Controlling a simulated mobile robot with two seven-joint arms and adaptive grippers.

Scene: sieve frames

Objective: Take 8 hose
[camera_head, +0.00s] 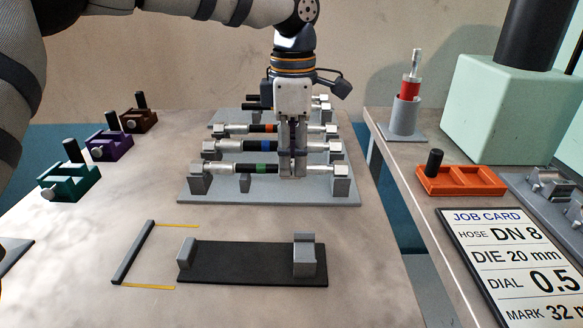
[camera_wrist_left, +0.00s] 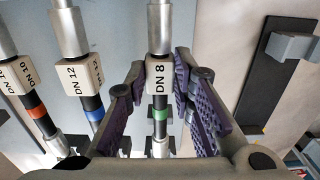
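The DN 8 hose (camera_head: 247,168) is black with a green band and silver end fittings. It lies level across the posts at the near edge of the grey rack (camera_head: 220,195). My left gripper (camera_head: 291,176) points down at the right part of this hose. In the left wrist view, a pale block marked DN 8 (camera_wrist_left: 159,75) sits on the hose, and my gripper's purple-padded fingers (camera_wrist_left: 160,115) stand apart on either side of it. The fingers are open, with gaps to the hose. My right gripper is not in view.
Behind it lie a blue-banded DN 12 hose (camera_head: 262,146) and an orange-banded hose (camera_head: 265,129). A black cradle (camera_head: 240,262) stands in front. A job card (camera_head: 505,262) and orange tray (camera_head: 461,181) are on the right bench. Several coloured fixtures stand left.

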